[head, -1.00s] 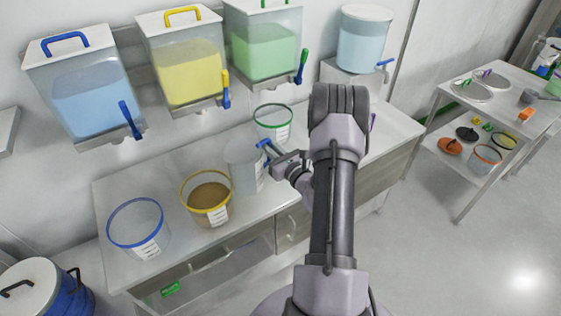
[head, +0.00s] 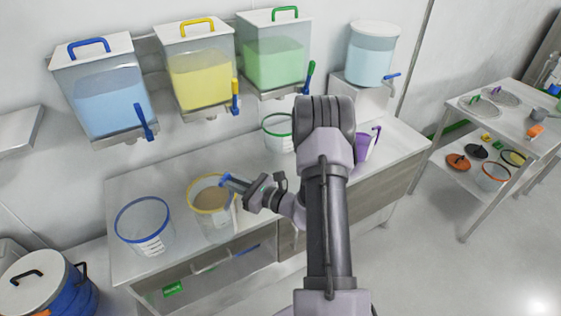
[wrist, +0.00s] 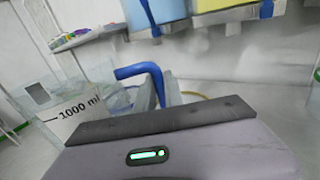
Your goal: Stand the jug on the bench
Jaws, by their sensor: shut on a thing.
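My gripper (head: 258,190) is shut on the blue handle (head: 236,182) of a clear jug (head: 222,222). The jug overlaps the yellow-rimmed tub (head: 194,194) in the head view; its see-through body is hard to make out there. In the wrist view the jug (wrist: 82,104) shows a 1000 ml mark at the left, with its blue handle (wrist: 140,70) at the gripper's edge. The bench (head: 150,184) lies below. I cannot tell whether the jug's base touches anything.
A blue-rimmed tub (head: 144,232) and a green-rimmed tub (head: 279,143) stand on the bench, with a purple jug (head: 362,147) farther right. Blue, yellow and green dispensers hang above. A lidded drum (head: 45,285) is at lower left. Bare bench lies behind the tubs.

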